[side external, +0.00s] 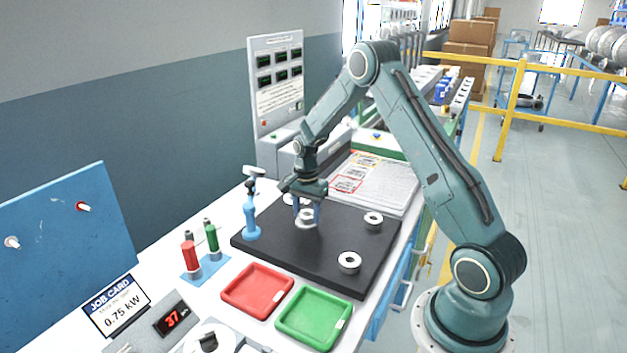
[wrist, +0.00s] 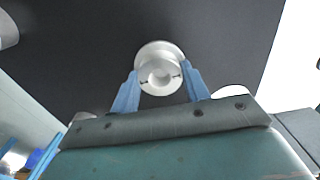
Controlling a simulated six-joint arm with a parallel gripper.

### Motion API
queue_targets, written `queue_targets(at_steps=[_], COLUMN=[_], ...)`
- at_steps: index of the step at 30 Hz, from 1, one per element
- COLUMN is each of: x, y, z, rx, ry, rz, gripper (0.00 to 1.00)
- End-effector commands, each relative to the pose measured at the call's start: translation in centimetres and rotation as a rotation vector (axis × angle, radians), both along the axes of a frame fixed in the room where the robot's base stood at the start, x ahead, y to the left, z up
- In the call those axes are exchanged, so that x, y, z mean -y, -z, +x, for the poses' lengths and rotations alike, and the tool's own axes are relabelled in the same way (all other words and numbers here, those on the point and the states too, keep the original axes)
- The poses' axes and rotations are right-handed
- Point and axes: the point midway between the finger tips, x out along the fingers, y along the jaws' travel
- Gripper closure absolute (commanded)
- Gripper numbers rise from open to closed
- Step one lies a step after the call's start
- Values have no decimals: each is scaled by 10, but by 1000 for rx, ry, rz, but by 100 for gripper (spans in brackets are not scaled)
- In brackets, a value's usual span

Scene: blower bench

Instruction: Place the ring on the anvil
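A pale metal round piece (side external: 306,217) with a central opening is below my gripper (side external: 306,209) in the side view, over the black mat. The wrist view shows this round piece (wrist: 160,70) between the two blue fingertips of my gripper (wrist: 162,77). It looks like a wider disc with a narrower part on it. The fingertips are apart, one on each side, very close to it; whether they press on it is unclear. Loose pale rings lie on the mat at the right (side external: 373,219) and the front (side external: 349,261). I cannot tell for certain which thing is the anvil.
The black mat (side external: 290,255) has bare room at its front. A blue upright stand (side external: 252,212) is close to its left edge. A red tray (side external: 258,311) and a green tray (side external: 314,342) are in front. Red and green handled pieces (side external: 190,256) stand at the left.

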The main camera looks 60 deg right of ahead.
Motion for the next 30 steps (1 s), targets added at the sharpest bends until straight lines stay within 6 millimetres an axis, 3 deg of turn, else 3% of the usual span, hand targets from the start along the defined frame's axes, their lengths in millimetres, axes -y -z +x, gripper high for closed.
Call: queue_targets(at_steps=[2,17,23,30], x=[0,0,0,0], y=[0,-7,-28,-66], z=[0,0,1,0], rx=[-1,0,2,2], ry=[0,0,0,0], rz=[0,0,-1,-1], gripper=[38,38,38,38])
